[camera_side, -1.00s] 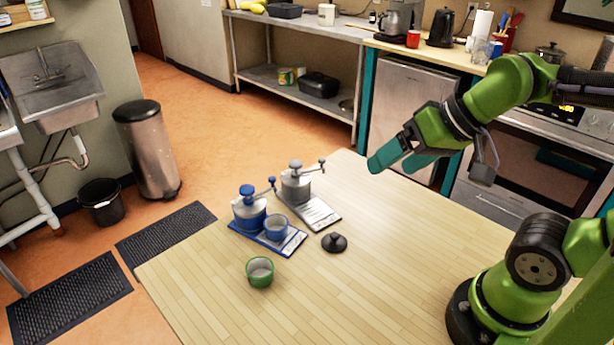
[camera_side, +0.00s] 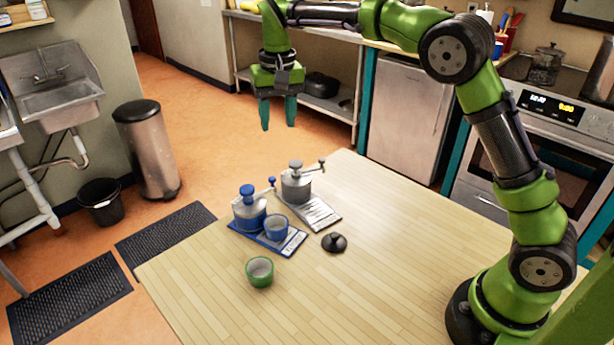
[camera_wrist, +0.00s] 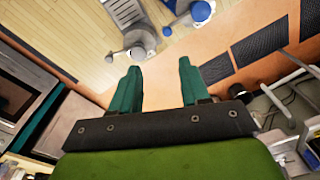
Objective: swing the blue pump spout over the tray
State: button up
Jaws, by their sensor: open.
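The blue pump (camera_side: 249,215) stands at the back of its blue tray (camera_side: 292,245) on the wooden table. Its spout ends in a small blue knob (camera_side: 272,182) and points to the back right, away from over the tray's front. A blue cup (camera_side: 276,227) stands on the tray beside the pump. My gripper (camera_side: 278,115) is open and empty, pointing down, high above and behind the pumps. In the wrist view, between its teal fingers (camera_wrist: 158,75), nothing is held. The blue pump (camera_wrist: 201,11) is partly cut off at the top there, with its spout knob (camera_wrist: 167,31) visible.
A grey pump (camera_side: 296,186) on a grey tray (camera_side: 320,214) stands close to the blue pump's right, its spout pointing right. A green cup (camera_side: 260,272) and a black knobbed object (camera_side: 334,242) stand in front. The table's right part is clear.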

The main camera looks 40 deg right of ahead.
aim_at(272, 178)
jog(key=shift+m+g, duration=0.3)
jog(key=shift+m, duration=0.5)
jog(key=f, duration=0.4)
jog(key=w+a+f, duration=0.1)
jog(key=f, duration=0.9)
jog(key=shift+w+a, duration=0.25)
jog(key=shift+c, duration=0.3)
grip_shut()
